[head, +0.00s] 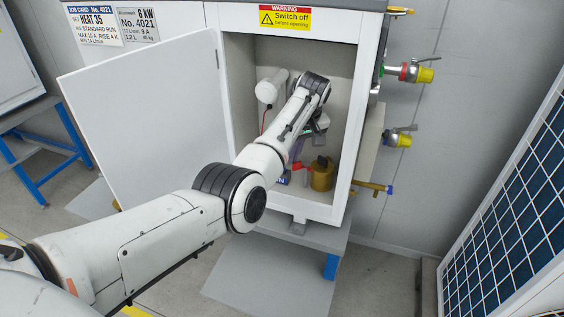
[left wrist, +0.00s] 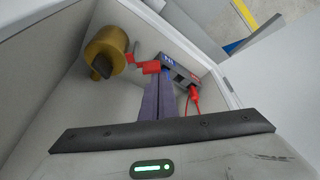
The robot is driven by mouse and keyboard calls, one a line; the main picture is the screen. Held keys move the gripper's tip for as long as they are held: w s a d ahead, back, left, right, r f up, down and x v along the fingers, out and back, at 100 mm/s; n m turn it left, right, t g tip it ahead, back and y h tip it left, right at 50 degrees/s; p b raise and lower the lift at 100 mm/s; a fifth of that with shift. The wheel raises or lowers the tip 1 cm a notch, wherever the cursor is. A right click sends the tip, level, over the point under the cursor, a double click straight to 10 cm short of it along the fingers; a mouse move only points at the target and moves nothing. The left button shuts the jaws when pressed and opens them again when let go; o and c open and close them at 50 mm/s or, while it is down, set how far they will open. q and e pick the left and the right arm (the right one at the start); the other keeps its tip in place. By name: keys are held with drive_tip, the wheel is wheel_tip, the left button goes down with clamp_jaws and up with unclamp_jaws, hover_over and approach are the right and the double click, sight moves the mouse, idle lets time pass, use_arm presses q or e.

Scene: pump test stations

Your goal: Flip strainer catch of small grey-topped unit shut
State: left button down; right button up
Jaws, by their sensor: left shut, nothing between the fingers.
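The small unit is a white cabinet (head: 342,130) with a grey top edge and its door (head: 140,105) swung open to the left. Inside, low at the right, is a brass strainer (head: 321,176), also at the upper left of the left wrist view (left wrist: 105,50). A red catch (head: 299,166) sticks out from its side, also in the left wrist view (left wrist: 150,67). My left gripper (head: 296,156) is inside the cabinet, fingers shut and empty. Its purple-grey fingertips (left wrist: 158,80) are close to the red catch; contact cannot be told. My right gripper is not in view.
A grey device with a blue label (left wrist: 185,72) and a red lead (left wrist: 194,100) lies beside the strainer. A white cylinder (head: 270,88) is on the cabinet's back wall. Yellow-ended valves (head: 424,75) stick out on the right outside. The door and frame edges border my arm.

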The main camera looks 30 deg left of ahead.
use_arm(q)
drive_tip(key=shift+s+d+n+g, duration=0.15)
drive_tip(key=shift+d+n+g, duration=0.2)
drive_tip(key=shift+n, duration=0.75)
drive_tip(key=shift+s+d, duration=0.35)
drive_tip(key=shift+d, duration=0.25)
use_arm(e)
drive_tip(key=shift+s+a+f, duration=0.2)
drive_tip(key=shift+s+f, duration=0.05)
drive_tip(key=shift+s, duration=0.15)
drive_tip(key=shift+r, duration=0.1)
use_arm(q)
drive_tip(key=shift+s+d+p, duration=0.1)
drive_tip(key=shift+s+p, duration=0.15)
drive_tip(key=shift+p, duration=0.5)
drive_tip(key=shift+s+d+p, duration=0.1)
drive_tip(key=shift+s+p, duration=0.4)
drive_tip(key=shift+p, duration=0.55)
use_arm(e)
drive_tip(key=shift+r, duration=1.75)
use_arm(q)
wheel_tip(320, 180, up, 10)
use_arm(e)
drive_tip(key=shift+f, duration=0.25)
